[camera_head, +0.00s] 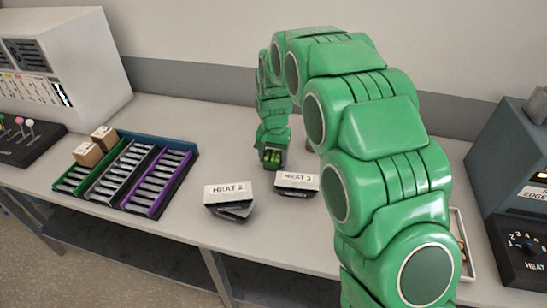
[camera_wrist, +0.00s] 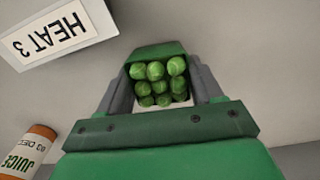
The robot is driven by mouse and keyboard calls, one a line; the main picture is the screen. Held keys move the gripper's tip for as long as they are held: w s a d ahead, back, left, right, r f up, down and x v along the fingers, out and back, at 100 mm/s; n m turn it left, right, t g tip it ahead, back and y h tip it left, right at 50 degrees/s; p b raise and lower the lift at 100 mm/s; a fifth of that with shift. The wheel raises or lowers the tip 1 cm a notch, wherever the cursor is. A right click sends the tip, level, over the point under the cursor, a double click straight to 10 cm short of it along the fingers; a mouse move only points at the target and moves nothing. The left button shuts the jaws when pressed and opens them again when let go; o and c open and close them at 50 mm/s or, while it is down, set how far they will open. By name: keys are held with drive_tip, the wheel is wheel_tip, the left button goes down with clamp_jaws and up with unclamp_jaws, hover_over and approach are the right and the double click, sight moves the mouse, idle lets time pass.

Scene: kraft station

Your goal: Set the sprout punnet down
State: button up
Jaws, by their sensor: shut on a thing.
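My gripper (camera_head: 272,150) is at the end of the green arm, low over the middle of the counter. It points down, just behind and left of the HEAT 3 sign. In the wrist view, my gripper (camera_wrist: 163,92) has its grey fingers on both sides of the sprout punnet (camera_wrist: 157,82), shut on it. In the head view the sprouts (camera_head: 271,158) show small between the fingers. I cannot tell whether the punnet's base touches the counter (camera_head: 160,112).
The HEAT 3 sign (camera_head: 297,182) stands close by; the HEAT 2 sign (camera_head: 228,196) is nearer the front edge. An orange-and-white juice container (camera_wrist: 28,150) shows in the wrist view. Slotted trays (camera_head: 128,172) with two small boxes are left. My arm hides counter at right.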

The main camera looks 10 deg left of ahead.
sight(274, 154)
drive_tip(key=shift+f, duration=0.3)
drive_tip(key=shift+f, duration=0.1)
drive_tip(key=o, duration=1.1)
drive_tip(key=shift+c, duration=0.2)
wheel_tip(274, 154, up, 12)
